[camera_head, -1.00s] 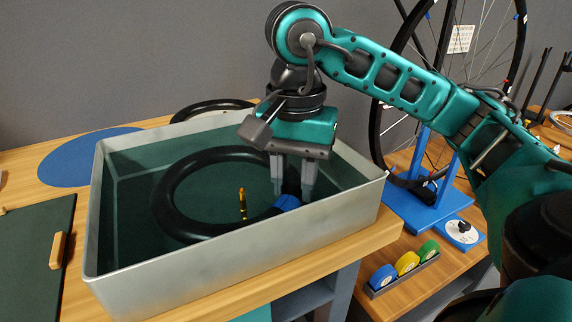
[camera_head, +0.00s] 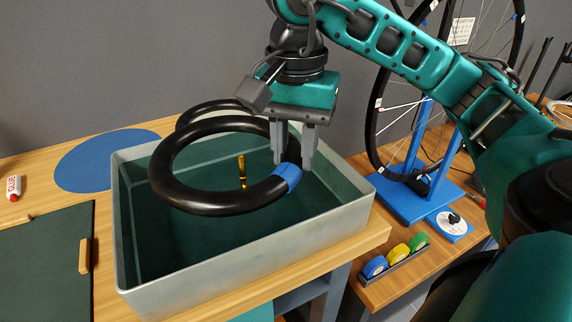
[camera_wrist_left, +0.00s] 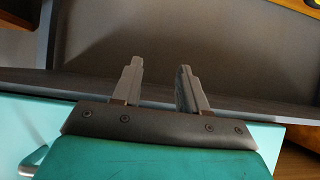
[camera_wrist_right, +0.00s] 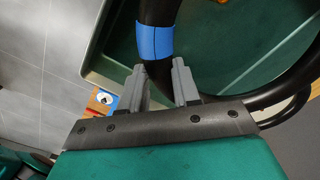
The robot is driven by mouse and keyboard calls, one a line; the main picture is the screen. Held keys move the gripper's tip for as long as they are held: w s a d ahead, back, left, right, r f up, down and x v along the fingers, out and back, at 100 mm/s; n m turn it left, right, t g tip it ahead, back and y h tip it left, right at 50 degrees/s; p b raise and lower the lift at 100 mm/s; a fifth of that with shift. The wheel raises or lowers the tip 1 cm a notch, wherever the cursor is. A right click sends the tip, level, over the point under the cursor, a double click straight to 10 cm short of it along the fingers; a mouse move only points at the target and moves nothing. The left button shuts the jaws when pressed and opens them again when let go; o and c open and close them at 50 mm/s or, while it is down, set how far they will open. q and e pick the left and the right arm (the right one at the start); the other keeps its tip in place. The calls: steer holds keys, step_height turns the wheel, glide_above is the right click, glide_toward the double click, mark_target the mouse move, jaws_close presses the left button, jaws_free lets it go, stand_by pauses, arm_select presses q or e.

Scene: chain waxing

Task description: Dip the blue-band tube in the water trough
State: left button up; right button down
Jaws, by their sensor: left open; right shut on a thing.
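The blue-band tube (camera_head: 192,200) is a black ring with a blue band at its right side. It hangs roughly level, raised over the water trough (camera_head: 250,253), a grey-walled box with dark green inside. My right gripper (camera_head: 293,158) is shut on the tube close beside the blue band (camera_head: 289,177). In the right wrist view the fingers (camera_wrist_right: 160,85) straddle the black tube, with the blue band (camera_wrist_right: 155,42) just beyond them. My left gripper (camera_wrist_left: 157,85) is open and empty in the left wrist view, near a grey surface. It is outside the head view.
A yellow valve (camera_head: 242,170) shows through the ring. Another black tube (camera_head: 205,107) lies behind the trough by a blue mat (camera_head: 105,158). A wheel on a blue stand (camera_head: 412,200) and tape rolls (camera_head: 398,253) are at the right. A green board (camera_head: 45,260) lies left.

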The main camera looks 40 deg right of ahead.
step_height(320, 180, up, 3)
steer(key=shift+r+p, duration=0.15)
steer(key=shift+p, duration=1.1)
steer(key=shift+r+p, duration=0.6)
steer(key=shift+f, duration=0.1)
